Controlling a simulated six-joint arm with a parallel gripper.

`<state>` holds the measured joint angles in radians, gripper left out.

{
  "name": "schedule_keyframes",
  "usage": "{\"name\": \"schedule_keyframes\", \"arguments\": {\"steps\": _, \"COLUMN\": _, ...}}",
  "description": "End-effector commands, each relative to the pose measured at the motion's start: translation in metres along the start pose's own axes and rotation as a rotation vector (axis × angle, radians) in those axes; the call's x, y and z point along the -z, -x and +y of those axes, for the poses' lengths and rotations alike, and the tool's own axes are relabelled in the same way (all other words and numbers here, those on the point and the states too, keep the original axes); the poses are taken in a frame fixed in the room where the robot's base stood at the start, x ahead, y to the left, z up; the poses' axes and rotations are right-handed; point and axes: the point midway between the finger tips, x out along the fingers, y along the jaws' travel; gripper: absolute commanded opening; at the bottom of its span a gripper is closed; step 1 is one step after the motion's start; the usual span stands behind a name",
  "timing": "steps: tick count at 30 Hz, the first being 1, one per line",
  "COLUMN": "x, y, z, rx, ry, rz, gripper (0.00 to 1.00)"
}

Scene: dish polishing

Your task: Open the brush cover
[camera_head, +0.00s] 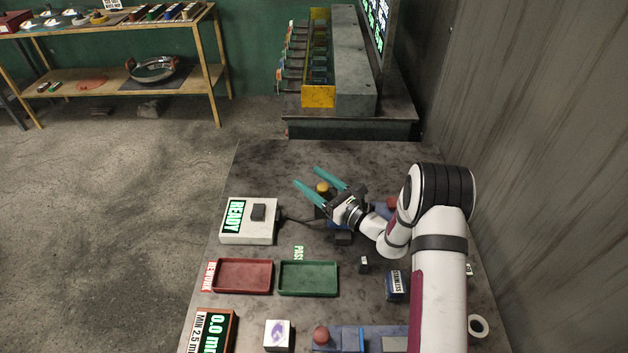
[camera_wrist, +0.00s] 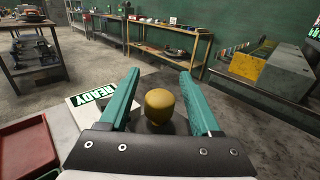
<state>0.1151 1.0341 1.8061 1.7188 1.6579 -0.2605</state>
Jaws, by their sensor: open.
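A yellow rounded knob (camera_head: 322,188) shows behind and between my gripper's fingers in the head view. In the wrist view the yellow knob (camera_wrist: 160,104) stands between the two teal fingers on a dark base, most of which is hidden by my gripper. I cannot tell for certain whether this knob belongs to the brush cover. My gripper (camera_head: 306,176) is open, with its fingers pointing to the upper left. Its fingers (camera_wrist: 158,73) show apart in the wrist view, with nothing clearly held. Whether they touch the knob I cannot tell.
A white box with a READY display (camera_head: 262,232) stands left of my gripper. A red tray (camera_head: 243,289) and a green tray (camera_head: 308,292) lie nearer. A blue block labelled STAINLESS (camera_head: 396,286) stands near my arm. The table's far end (camera_head: 350,152) is clear.

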Motion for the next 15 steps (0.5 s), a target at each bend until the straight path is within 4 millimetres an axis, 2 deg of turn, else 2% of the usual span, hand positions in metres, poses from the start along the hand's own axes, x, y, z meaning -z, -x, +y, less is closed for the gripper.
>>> {"name": "schedule_keyframes", "arguments": {"steps": 4, "x": 0.000, "y": 0.004, "z": -0.001, "rx": 0.002, "ry": 0.000, "rz": 0.000, "gripper": 0.64}}
{"name": "schedule_keyframes", "arguments": {"steps": 7, "x": 0.000, "y": 0.019, "z": -0.001, "rx": 0.003, "ry": -0.001, "rz": 0.001, "gripper": 0.64}}
{"name": "schedule_keyframes", "arguments": {"steps": 11, "x": 0.000, "y": 0.052, "z": -0.002, "rx": 0.006, "ry": -0.002, "rz": 0.001, "gripper": 0.64}}
{"name": "schedule_keyframes", "arguments": {"steps": 15, "x": 0.000, "y": 0.094, "z": -0.002, "rx": 0.007, "ry": -0.003, "rz": 0.001, "gripper": 0.64}}
